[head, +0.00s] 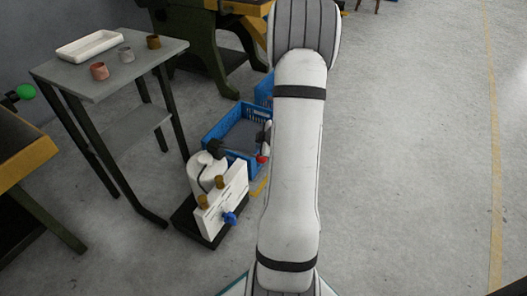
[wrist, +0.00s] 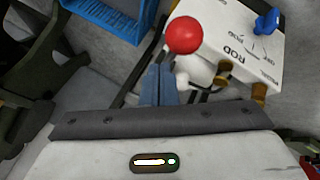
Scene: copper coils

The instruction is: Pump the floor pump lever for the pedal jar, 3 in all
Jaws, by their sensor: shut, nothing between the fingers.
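The floor pump unit stands on a dark base (head: 185,222) left of my arm in the head view. It has a white jar (head: 205,170) and a white panel (head: 222,203) with brass knobs and a blue valve handle (head: 230,218). The wrist view shows the panel (wrist: 251,45) with the word ROD and partly readable lettering near the other brass knob. A red ball (wrist: 184,35), seemingly the lever's knob, also shows small in the head view (head: 262,159). My gripper (wrist: 158,68) is shut and empty, its fingertips just below-left of the ball in the picture; contact is unclear.
A blue crate (head: 222,130) stands right behind the pump. A grey side table (head: 110,65) with a white tray (head: 90,45) and small cups is at the left. A yellow-edged bench (head: 20,165) is at the left edge. Floor to the right is clear.

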